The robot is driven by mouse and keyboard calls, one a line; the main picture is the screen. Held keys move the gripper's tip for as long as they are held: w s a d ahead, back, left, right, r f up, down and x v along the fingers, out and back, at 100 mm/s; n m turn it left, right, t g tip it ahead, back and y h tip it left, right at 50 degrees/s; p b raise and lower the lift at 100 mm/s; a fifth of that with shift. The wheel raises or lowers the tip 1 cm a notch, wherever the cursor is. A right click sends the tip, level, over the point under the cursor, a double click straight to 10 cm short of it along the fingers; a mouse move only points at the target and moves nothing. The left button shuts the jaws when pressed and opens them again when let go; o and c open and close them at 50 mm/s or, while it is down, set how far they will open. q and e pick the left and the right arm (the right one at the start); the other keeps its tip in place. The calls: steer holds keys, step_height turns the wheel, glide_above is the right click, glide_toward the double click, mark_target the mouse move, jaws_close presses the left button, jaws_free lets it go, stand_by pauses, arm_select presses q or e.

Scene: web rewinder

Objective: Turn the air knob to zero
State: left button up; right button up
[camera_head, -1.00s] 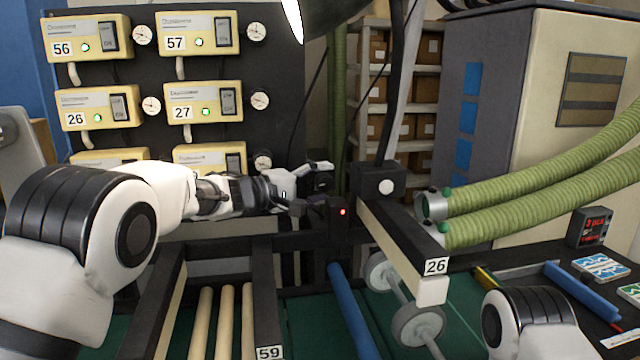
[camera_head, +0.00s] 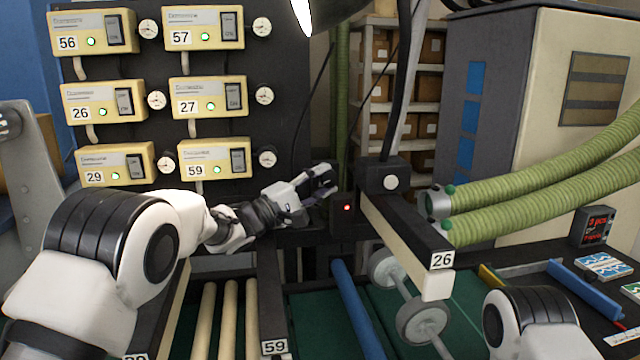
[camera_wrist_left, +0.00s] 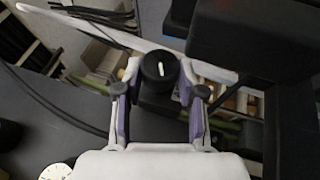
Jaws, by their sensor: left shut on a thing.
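The air knob (camera_wrist_left: 153,72) is a round black knob with a short white mark, which stands nearly upright in the left wrist view. My left gripper (camera_wrist_left: 160,76) is shut on it, with one purple-lined finger on each side. In the head view my left gripper (camera_head: 327,181) is at the middle, in front of the dark panel's right edge and close to a black box with a red light (camera_head: 347,208). I cannot make out the knob in the head view. My right gripper is out of the picture; only part of my right arm shows at the lower right.
Yellow numbered control boxes (camera_head: 205,94) with small white gauges (camera_head: 264,95) cover the dark panel at the left. A black beam labelled 26 (camera_head: 442,260) runs forward at the right of my left gripper. Green hoses (camera_head: 540,190) and a grey cabinet (camera_head: 490,90) stand farther right.

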arm_select(q)
steer(key=shift+r, duration=0.1)
steer(key=o, duration=0.9)
steer(key=shift+c, duration=0.2)
steer(key=shift+o, duration=1.4)
steer(key=shift+d, duration=0.3)
steer(key=v, duration=0.7)
steer(key=shift+a, duration=0.25)
